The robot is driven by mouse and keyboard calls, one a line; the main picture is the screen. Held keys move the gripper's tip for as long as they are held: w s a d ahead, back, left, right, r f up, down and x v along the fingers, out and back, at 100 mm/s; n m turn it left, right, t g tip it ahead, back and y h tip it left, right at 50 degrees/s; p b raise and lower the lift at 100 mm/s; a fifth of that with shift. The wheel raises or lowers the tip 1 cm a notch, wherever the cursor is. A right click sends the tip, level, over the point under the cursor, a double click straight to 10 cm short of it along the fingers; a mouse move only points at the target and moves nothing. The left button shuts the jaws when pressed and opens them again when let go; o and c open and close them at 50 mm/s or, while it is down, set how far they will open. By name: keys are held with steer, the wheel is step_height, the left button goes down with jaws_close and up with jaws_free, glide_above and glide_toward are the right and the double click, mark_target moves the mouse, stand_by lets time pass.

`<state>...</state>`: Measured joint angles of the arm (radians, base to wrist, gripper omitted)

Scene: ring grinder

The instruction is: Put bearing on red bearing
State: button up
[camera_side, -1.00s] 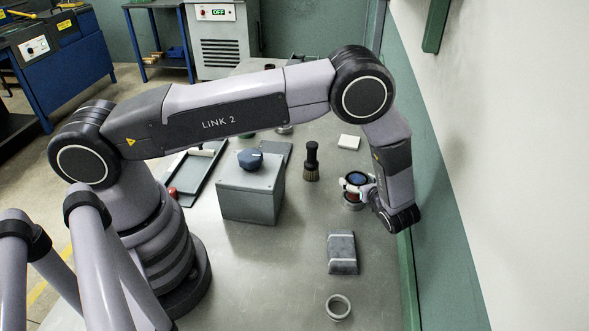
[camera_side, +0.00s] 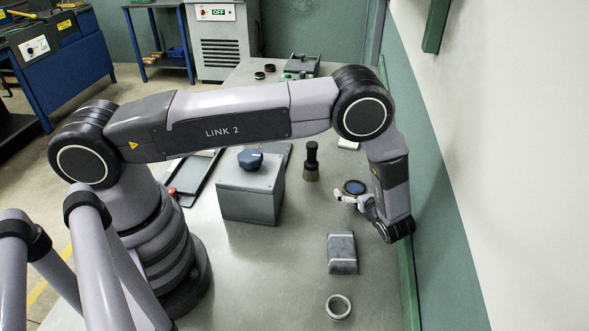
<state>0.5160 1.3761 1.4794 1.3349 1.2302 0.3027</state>
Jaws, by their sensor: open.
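A bearing with a blue centre and dark rim (camera_side: 355,187) is at the right side of the bench. My gripper (camera_side: 352,198) is open just in front of it, its light fingertip at the bearing's near left edge; I cannot tell whether they touch. No red bearing shows now; the gripper and the blue-centred bearing cover the spot where red showed earlier. A plain pale ring (camera_side: 338,306) lies flat at the near end of the bench.
A dark brush (camera_side: 311,162) stands upright left of the bearing. A grey block (camera_side: 342,253) lies in front of my gripper. A tray (camera_side: 198,178) and a red ball (camera_side: 172,191) lie at left.

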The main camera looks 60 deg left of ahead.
mark_target(356, 189)
steer(key=shift+d+r, duration=0.1)
steer(key=shift+r, duration=0.1)
steer(key=v, duration=0.2)
steer(key=shift+s+d, duration=0.1)
steer(key=shift+d, duration=0.25)
step_height(356, 189, up, 8)
steer(key=shift+a, duration=0.15)
steer(key=s+a+r+n+g+h, duration=0.1)
steer(key=s+a+r+n+h, duration=0.15)
steer(key=s+r+n, duration=0.4)
steer(key=s+a+r+n+g+h, duration=0.2)
steer(key=s+a+r, duration=0.15)
steer(key=r, duration=0.55)
steer(key=s+a+r+n+g+h, duration=0.1)
steer(key=s+a+r+n+h, duration=0.1)
steer(key=s+a+r+n, duration=0.45)
steer(key=s+d+r+n+t+h, duration=0.2)
steer(key=s+r+n+h, duration=0.1)
steer(key=s, duration=0.4)
steer(key=s+d+r+n+t+h, duration=0.1)
steer(key=s+r+n+t+h, duration=0.1)
steer(key=s, duration=0.5)
step_height(356, 189, up, 3)
steer(key=shift+s+d+f+n+t+h, duration=0.35)
steer(key=shift+n+h, duration=0.2)
steer(key=shift+n, duration=0.65)
